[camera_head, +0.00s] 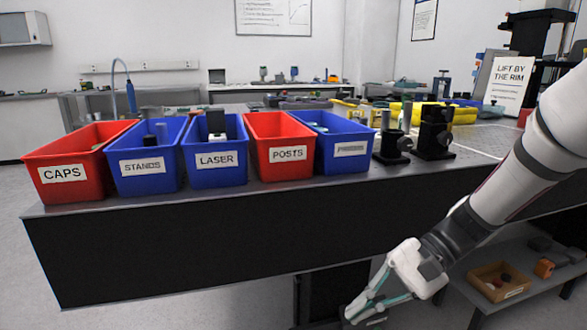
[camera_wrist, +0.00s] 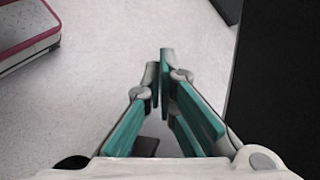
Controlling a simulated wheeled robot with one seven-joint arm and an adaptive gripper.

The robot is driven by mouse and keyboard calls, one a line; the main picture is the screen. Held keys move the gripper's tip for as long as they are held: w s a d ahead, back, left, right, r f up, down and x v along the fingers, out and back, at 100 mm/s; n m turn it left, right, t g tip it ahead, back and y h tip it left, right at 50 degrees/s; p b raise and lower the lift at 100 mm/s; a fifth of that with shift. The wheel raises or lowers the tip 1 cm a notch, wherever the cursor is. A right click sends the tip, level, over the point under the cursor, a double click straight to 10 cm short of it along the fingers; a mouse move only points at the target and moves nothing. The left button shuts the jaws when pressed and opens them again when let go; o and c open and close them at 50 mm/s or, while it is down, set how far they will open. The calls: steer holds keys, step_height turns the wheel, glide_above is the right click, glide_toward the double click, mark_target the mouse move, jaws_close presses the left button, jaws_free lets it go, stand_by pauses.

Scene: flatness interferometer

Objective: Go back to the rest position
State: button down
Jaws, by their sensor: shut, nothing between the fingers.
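My gripper (camera_head: 362,312) hangs low in front of the table (camera_head: 200,245), below its top edge, pointing down and to the left. In the wrist view my gripper (camera_wrist: 161,72) shows its teal fingers brought together at the tips. Nothing is between them. Below the fingers is bare speckled floor (camera_wrist: 110,65). My white arm comes in from the right side of the head view.
A row of labelled bins stands along the table's front edge, from the red CAPS bin (camera_head: 75,160) to a blue bin (camera_head: 345,150). Black post holders (camera_head: 434,135) stand right of them. A lower shelf at the right holds a wooden box (camera_head: 497,282).

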steer(key=s+d+r+n+t+h, duration=0.1)
steer(key=s+d+r+n+h, duration=0.2)
steer(key=s, duration=0.5)
steer(key=s+d+r+n+t+h, duration=0.15)
steer(key=s+h, duration=0.25)
steer(key=s, duration=0.4)
steer(key=s+d+r+n+t+h, duration=0.1)
steer(key=s+d+r+h, duration=0.2)
steer(key=s, duration=0.5)
step_height(320, 180, up, 32)
steer(key=t+p, duration=0.3)
steer(key=p, duration=2.8)
steer(key=shift+w+d+n+h, duration=0.3)
steer(key=shift+d+n+h, duration=0.05)
steer(key=shift+d+h, duration=0.1)
steer(key=shift+t, duration=0.25)
